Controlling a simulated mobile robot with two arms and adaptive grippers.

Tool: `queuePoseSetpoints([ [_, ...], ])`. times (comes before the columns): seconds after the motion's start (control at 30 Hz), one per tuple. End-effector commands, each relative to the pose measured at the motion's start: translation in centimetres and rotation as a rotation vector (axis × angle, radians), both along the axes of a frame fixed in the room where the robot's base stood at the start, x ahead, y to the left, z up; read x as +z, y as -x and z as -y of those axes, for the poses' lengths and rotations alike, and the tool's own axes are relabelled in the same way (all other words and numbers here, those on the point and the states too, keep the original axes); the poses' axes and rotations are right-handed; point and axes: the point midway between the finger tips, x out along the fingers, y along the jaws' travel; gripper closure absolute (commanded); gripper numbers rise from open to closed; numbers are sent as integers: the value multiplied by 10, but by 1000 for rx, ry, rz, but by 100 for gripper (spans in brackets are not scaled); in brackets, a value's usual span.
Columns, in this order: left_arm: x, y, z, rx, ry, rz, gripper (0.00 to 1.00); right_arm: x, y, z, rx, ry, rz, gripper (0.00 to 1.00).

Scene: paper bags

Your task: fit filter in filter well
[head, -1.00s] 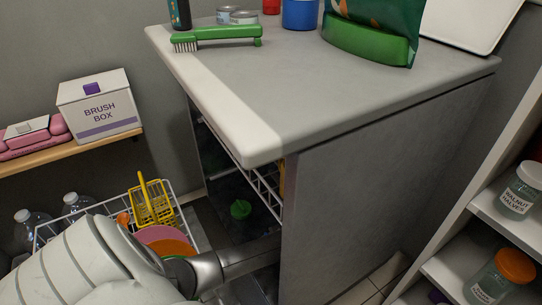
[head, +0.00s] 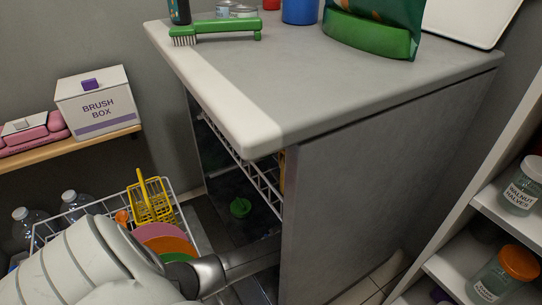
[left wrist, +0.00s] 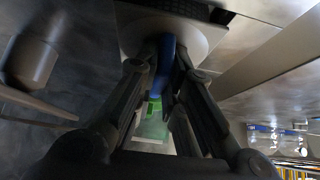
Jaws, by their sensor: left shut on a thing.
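My left arm reaches into the open dishwasher (head: 365,190) under the counter in the head view; its gripper is hidden there by the cabinet's side. In the left wrist view my left gripper (left wrist: 166,66) is shut on a blue upright part (left wrist: 167,48). This part meets a pale round disc (left wrist: 200,38), which looks like the filter, though I cannot tell for sure. A green piece (left wrist: 152,112) shows beyond the fingers. In the head view a small green thing (head: 240,207) lies on the dark tub floor. I cannot make out the filter well. My right gripper is not in view.
A white wire rack (head: 178,190) with a yellow basket (head: 151,203) and coloured plates (head: 163,240) stands left of the opening. An upper rack (head: 262,185) hangs inside. A green brush (head: 215,29) lies on the countertop (head: 320,80). Shelves with jars (head: 502,275) stand at right.

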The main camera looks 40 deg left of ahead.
Motion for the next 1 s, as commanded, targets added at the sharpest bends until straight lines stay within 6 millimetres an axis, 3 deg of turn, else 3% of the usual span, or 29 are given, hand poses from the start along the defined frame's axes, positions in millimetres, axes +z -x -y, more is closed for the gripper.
queuePoseSetpoints([
  [0.1, 0, 0, 0, 0, 0, 0, 100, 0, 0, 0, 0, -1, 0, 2],
  [0.13, 0, 0, 0, 0, -1, 0, 88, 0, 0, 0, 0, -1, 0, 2],
  [0.33, 0, 0, 0, 0, -1, 0, 65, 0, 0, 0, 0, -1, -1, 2],
  [0.73, 5, 0, 0, -1, 0, 1, 65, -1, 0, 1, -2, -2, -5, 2],
  [1.0, 44, -1, 0, 0, 1, 3, 65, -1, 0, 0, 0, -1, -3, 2],
])
